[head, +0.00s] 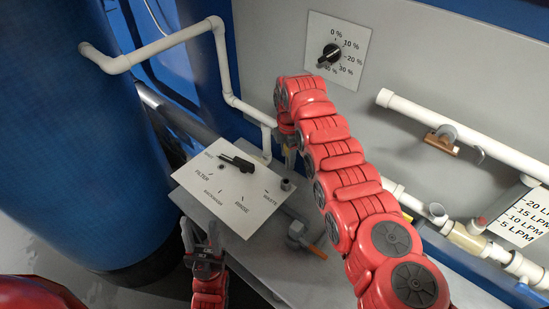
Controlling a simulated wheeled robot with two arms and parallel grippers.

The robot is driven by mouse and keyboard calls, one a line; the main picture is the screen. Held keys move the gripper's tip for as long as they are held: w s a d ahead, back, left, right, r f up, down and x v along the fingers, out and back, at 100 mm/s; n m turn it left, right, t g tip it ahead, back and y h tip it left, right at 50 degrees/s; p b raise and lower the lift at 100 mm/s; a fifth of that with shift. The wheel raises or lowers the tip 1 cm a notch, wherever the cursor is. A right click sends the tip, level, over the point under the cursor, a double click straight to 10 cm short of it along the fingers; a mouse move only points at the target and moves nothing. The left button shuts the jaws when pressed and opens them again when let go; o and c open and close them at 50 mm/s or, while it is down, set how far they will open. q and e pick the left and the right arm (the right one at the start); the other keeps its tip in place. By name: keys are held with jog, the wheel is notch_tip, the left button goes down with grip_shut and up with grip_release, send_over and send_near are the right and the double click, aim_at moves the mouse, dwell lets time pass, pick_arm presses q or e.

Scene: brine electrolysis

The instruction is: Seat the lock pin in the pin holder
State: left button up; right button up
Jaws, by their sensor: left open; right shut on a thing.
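My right gripper (288,148) is at the far end of the red arm, above the right back edge of the white valve plate. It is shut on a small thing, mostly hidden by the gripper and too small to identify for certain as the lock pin. A short dark cylinder (286,185) stands at the plate's right edge, just below that gripper; it may be the pin holder, but I cannot tell. My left gripper (205,238) is open and empty at the front left of the plate, with its fingers pointing up toward it.
The white plate (222,207) has printed labels and a black handle (237,162). White pipes (228,80) run behind it. A dial (331,54) is on the grey wall. An orange-handled valve (305,240) is right of the plate. A large blue tank (65,140) fills the left.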

jog(key=shift+w+a+f, duration=0.1)
jog(key=shift+b, duration=0.5)
notch_tip(320, 180, down, 6)
jog(key=b, duration=0.4)
jog(key=shift+r+b, duration=0.2)
jog(key=shift+b, duration=0.2)
jog(key=shift+b, duration=0.65)
dwell(0.7)
jog(key=shift+b, duration=0.35)
jog(key=shift+f+b, duration=0.55)
jog(key=shift+b, duration=0.15)
dwell(0.7)
jog(key=shift+b, duration=0.4)
